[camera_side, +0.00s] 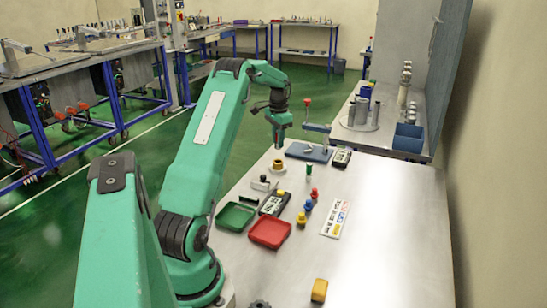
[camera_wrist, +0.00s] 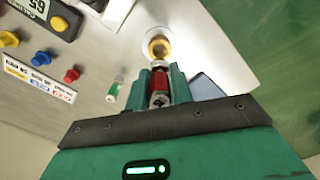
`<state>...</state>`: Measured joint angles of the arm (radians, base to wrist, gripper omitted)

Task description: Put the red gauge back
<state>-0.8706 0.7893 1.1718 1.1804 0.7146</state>
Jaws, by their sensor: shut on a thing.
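My gripper (camera_wrist: 162,88) is shut on a small red gauge (camera_wrist: 160,80) with metal ends in the wrist view. In the side view my gripper (camera_side: 279,135) hangs above the bench, and the gauge is too small there to make out clearly.
A blue base plate (camera_side: 318,154) with a clamp lies near my gripper. A red tray (camera_side: 270,233), a green tray (camera_side: 237,217), colored knobs (camera_side: 309,205) and a label card (camera_side: 335,218) lie nearer. The bench's right side is mostly clear, with a grey wall panel behind.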

